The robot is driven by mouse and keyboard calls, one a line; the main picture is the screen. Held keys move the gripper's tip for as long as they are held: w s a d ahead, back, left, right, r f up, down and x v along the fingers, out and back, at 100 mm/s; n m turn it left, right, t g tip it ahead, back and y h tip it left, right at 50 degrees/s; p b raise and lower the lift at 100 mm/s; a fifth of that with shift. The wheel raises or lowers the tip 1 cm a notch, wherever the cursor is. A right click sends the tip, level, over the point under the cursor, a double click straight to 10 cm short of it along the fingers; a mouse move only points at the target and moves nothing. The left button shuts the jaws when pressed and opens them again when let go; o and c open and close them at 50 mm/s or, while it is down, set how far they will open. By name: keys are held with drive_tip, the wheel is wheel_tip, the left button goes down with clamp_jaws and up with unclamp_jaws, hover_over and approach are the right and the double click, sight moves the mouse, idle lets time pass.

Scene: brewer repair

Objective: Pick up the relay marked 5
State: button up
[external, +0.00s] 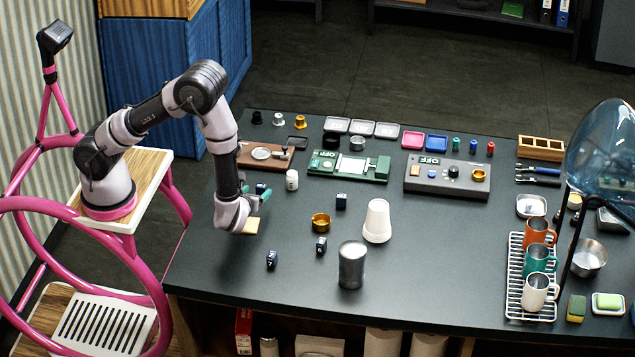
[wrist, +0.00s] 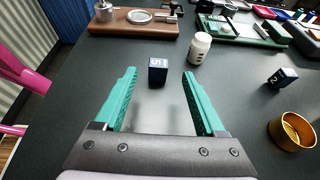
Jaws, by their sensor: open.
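The relay marked 5 (wrist: 158,71) is a small dark blue block with a pale marking on top. It stands on the dark table and shows in the wrist view between my fingertips, apart from both. In the external view this relay (external: 261,188) is partly hidden by my gripper. My gripper (wrist: 160,74) is open and empty, its two teal fingers on either side of the relay in the picture. The external view shows my gripper (external: 254,193) low over the table's left part. Whether the fingertips are level with the relay is hard to tell.
A white bottle (wrist: 200,48) stands right of and beyond the relay. A relay marked 2 (wrist: 282,78) and a gold cup (wrist: 292,131) are farther right. A brown board (wrist: 134,24) lies behind. Relays 6 (external: 321,245) and 7 (external: 271,259) stand nearer the front edge.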

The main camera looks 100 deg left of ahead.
sight(260, 187)
drive_tip(key=shift+x, duration=3.6)
drive_tip(key=shift+s, duration=0.2)
clamp_jaws()
